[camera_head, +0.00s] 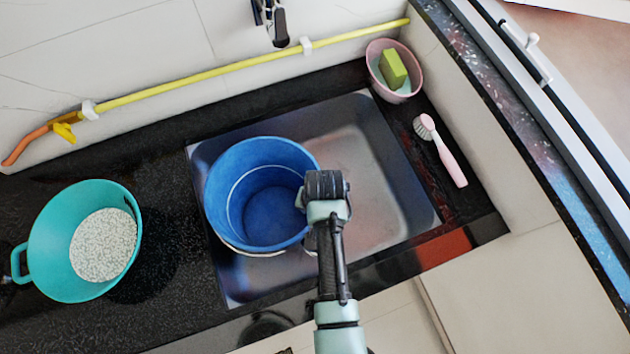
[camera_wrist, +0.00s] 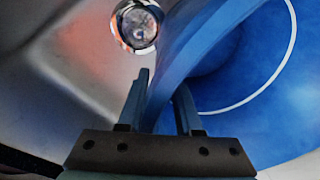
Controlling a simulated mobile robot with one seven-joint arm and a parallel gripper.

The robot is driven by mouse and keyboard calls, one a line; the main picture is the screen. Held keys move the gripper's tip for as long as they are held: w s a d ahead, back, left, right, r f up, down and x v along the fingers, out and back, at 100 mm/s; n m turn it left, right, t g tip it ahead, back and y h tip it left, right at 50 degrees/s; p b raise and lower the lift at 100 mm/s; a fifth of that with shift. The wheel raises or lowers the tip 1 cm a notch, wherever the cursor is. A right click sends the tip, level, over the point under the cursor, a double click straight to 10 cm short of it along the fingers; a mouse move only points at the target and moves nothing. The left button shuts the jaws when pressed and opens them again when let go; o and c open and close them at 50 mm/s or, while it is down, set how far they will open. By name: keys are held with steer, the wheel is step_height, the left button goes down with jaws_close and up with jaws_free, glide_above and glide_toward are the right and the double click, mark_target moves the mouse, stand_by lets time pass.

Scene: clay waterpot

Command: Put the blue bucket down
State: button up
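The blue bucket (camera_head: 262,195) is upright over the left part of the sink (camera_head: 375,190), open end up, with a pale line inside it. My gripper (camera_head: 312,190) is at the bucket's right rim. In the wrist view, the two fingers of my gripper (camera_wrist: 162,100) stand on either side of the wall of the blue bucket (camera_wrist: 240,70) and are shut on it. I cannot tell whether the bucket's base touches the sink floor. The metal drain (camera_wrist: 136,25) shows beside the bucket wall in the wrist view.
A teal pot (camera_head: 50,235) of white grains stands on the dark counter at left. A pink bowl (camera_head: 395,70) with a green sponge (camera_head: 392,69) and a pink brush (camera_head: 441,150) lie right of the sink. A yellow hose (camera_head: 230,70) runs along the wall. The sink's right part is clear.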

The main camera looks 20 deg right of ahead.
step_height(320, 180, up, 11)
steer(key=s+p, duration=0.1)
steer(key=s, duration=0.1)
steer(key=w+d+r+n+t+h, duration=0.15)
steer(key=w+r+t, duration=0.55)
steer(key=w+r, duration=0.8)
steer(key=w+a+r+n+t, duration=0.1)
steer(key=w+r+t, duration=0.15)
steer(key=r, duration=0.65)
steer(key=w+a+r+n+t, duration=0.1)
steer(key=a+r+t, duration=0.15)
steer(key=r, duration=0.65)
step_height(320, 180, up, 16)
steer(key=s+a+r+n+t, duration=0.1)
steer(key=a+n+t, duration=0.15)
steer(key=t, duration=0.35)
steer(key=s+a+r+t, duration=0.2)
steer(key=s+r, duration=0.4)
steer(key=r, duration=0.3)
steer(key=s+a+r+n+t+y, duration=0.1)
steer(key=s+a+r+t, duration=0.1)
steer(key=s+r+t, duration=0.3)
step_height(320, 180, up, 4)
steer(key=shift+s+a+r+t, duration=0.2)
steer(key=shift+s+a+t, duration=0.1)
steer(key=shift+s, duration=0.7)
